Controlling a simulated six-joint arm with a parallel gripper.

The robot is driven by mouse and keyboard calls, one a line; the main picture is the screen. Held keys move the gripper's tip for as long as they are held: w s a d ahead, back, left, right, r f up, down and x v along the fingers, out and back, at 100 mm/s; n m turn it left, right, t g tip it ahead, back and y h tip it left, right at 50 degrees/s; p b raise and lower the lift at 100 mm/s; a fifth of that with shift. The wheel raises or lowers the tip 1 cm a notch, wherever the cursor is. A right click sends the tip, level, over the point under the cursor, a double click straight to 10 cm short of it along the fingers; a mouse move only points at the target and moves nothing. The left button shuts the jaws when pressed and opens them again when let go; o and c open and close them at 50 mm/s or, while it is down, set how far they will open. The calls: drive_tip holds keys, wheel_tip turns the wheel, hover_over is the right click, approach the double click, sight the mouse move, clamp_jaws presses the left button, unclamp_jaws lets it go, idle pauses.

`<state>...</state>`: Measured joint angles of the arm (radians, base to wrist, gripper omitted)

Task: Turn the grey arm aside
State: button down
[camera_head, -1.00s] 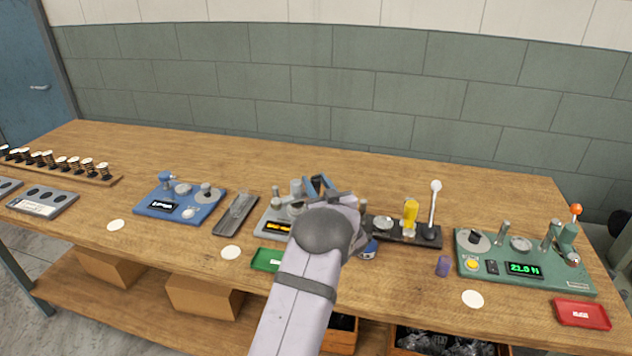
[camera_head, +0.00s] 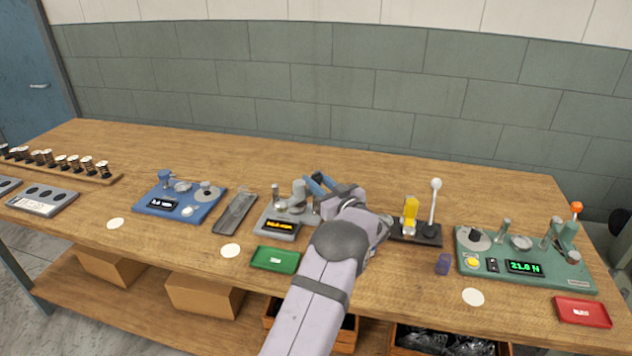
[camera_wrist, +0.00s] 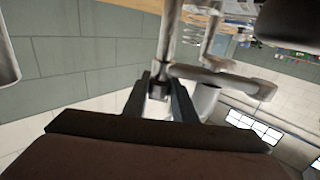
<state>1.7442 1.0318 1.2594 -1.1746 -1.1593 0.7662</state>
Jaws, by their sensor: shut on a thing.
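The grey machine (camera_head: 277,224) with a lit amber display stands on the bench near the middle. Its grey arm (camera_head: 298,190) shows beside my gripper (camera_head: 316,184), which reaches in from the right with blue fingers. The gripper hides the right side of the machine. In the wrist view, my gripper (camera_wrist: 160,92) has its two dark fingers shut on a small grey upright piece of the grey arm. A grey bar (camera_wrist: 230,80) extends right from there. The exact joint between bar and piece is hard to tell.
A green tray (camera_head: 275,260) lies in front of the machine. A dark base (camera_head: 428,236) with a yellow part and white-knobbed lever stands right, close to my wrist. A dark grey tray (camera_head: 235,213) and blue machine (camera_head: 180,203) are left. Bench behind is clear.

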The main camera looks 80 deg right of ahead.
drive_tip(key=shift+r, duration=0.15)
drive_tip(key=c, duration=1.7)
unclamp_jaws()
drive_tip(key=shift+c, duration=0.2)
wheel_tip(320, 180, up, 10)
drive_tip(key=shift+b, duration=0.75)
